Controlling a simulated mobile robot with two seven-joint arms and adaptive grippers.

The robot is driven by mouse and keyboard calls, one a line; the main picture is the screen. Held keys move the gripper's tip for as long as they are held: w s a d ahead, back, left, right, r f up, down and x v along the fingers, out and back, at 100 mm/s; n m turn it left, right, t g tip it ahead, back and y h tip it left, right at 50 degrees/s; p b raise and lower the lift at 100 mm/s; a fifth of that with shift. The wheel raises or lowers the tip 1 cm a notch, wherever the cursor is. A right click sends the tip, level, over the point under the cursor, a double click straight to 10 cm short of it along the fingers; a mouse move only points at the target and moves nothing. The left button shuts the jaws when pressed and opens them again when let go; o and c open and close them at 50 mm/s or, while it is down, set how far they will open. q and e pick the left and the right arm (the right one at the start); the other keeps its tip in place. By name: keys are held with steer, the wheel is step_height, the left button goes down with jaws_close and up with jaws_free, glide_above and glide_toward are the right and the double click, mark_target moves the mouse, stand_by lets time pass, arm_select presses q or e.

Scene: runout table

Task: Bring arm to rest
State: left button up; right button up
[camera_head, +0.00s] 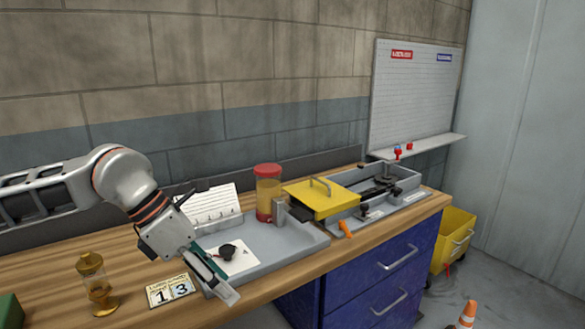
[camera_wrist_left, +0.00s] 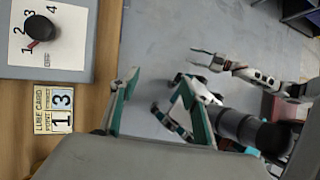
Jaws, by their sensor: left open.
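My left arm comes in from the left in the head view. Its gripper (camera_head: 222,281) hangs over the front edge of the wooden bench (camera_head: 130,290), beside the grey tray (camera_head: 290,247).
The "13" lube card (camera_head: 171,290) and a brass oiler (camera_head: 96,285) are near the gripper. A red-lidded jar (camera_head: 268,192) and yellow-lidded box (camera_head: 321,198) stand farther right.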

arm_select(q)
steer(key=s+d+r+n+h, duration=0.1)
steer(key=s+d+n+h, duration=0.35)
steer(key=d+h, duration=0.4)
steer(key=s+d+r+n+h, duration=0.1)
steer(key=s+d+n+h, duration=0.35)
steer(key=d, duration=0.65)
steer(key=w+a+f+n+t+y, duration=0.4)
steer(key=a+f+n+t, duration=0.2)
steer(key=f+n+t, duration=0.45)
steer(key=w+a+f+n+t+y, duration=0.45)
steer(key=a+f+n, duration=0.2)
steer(key=n, duration=0.75)
steer(key=s+a+f+n+g+y, duration=0.1)
steer(key=s+a+f+n+y, duration=0.1)
steer(key=f, duration=0.7)
steer(key=s+a+f+n+g+y, duration=0.2)
steer(key=s+a+f+n+y, duration=0.1)
steer(key=s+a+f, duration=0.4)
steer(key=s+a+f+n+g+y, duration=0.2)
steer(key=s+a+f+n, duration=0.3)
steer(key=s+f, duration=0.3)
step_height(320, 180, down, 3)
steer(key=shift+r+y, duration=0.1)
steer(key=shift+y, duration=0.55)
arm_select(e)
steer(key=shift+s+f, duration=0.1)
steer(key=shift+s, duration=0.25)
